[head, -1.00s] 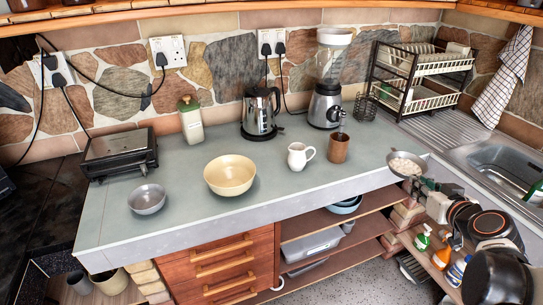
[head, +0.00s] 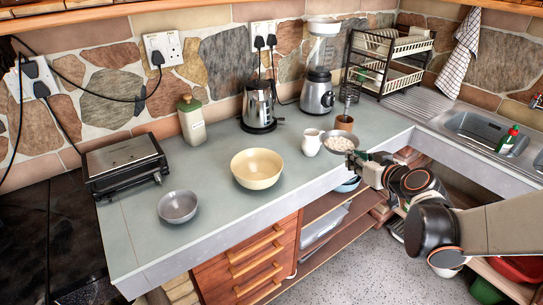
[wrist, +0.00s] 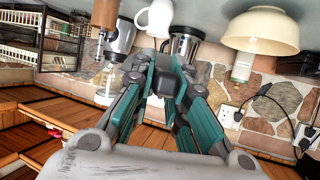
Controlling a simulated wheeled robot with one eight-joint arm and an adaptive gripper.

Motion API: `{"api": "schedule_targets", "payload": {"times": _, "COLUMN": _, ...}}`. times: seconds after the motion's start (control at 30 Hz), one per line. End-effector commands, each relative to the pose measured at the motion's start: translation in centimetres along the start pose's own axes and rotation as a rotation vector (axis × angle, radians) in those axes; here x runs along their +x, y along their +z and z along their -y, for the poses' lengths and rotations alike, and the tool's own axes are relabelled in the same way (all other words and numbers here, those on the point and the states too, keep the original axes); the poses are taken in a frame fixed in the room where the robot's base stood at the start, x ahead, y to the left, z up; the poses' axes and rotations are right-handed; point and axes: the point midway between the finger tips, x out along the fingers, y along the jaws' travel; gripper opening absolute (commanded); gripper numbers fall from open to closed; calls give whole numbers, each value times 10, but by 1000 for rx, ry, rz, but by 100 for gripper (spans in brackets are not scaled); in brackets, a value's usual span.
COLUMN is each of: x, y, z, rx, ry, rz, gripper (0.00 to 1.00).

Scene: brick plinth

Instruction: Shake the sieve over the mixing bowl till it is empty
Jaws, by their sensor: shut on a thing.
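The sieve (head: 341,142) is a round pan shape with pale lumps in it, held level in the head view at the counter's right part, close to the white jug. My gripper (head: 366,160) is shut on its handle, mostly hidden by the fingers. In the wrist view my teal fingers (wrist: 165,85) close together; I cannot make out the sieve there. The cream mixing bowl (head: 257,168) stands on the counter to the left, well apart from the sieve, and looks empty. It also shows in the wrist view (wrist: 262,30).
A white jug (head: 311,143) and a brown cup (head: 344,123) stand close to the sieve. A grey bowl (head: 177,206) is left of the mixing bowl. Counter between jug and mixing bowl is clear.

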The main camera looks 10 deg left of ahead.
Motion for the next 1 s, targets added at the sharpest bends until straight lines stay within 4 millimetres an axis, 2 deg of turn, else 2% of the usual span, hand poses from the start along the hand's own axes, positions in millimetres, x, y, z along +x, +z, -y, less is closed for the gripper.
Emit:
{"api": "schedule_targets", "payload": {"times": 0.03, "x": 18, "y": -4, "z": 25, "rx": -18, "ry": -44, "rz": 0, "gripper": 0}}
{"api": "schedule_targets", "payload": {"times": 0.2, "x": 63, "y": -19, "z": 101, "rx": -70, "ry": -167, "rz": 0, "gripper": 0}}
{"api": "schedule_targets", "payload": {"times": 0.3, "x": 81, "y": -25, "z": 141, "rx": -94, "ry": -226, "rz": 0, "gripper": 0}}
{"api": "schedule_targets", "payload": {"times": 0.43, "x": 96, "y": -30, "z": 179, "rx": -117, "ry": -280, "rz": 0, "gripper": 0}}
{"api": "schedule_targets", "payload": {"times": 0.5, "x": 100, "y": -31, "z": 192, "rx": -125, "ry": -298, "rz": 0, "gripper": 0}}
{"api": "schedule_targets", "payload": {"times": 0.63, "x": 104, "y": -32, "z": 204, "rx": -131, "ry": -314, "rz": 0, "gripper": 0}}
{"api": "schedule_targets", "payload": {"times": 1.0, "x": 109, "y": -21, "z": 205, "rx": -132, "ry": -315, "rz": 0, "gripper": 0}}
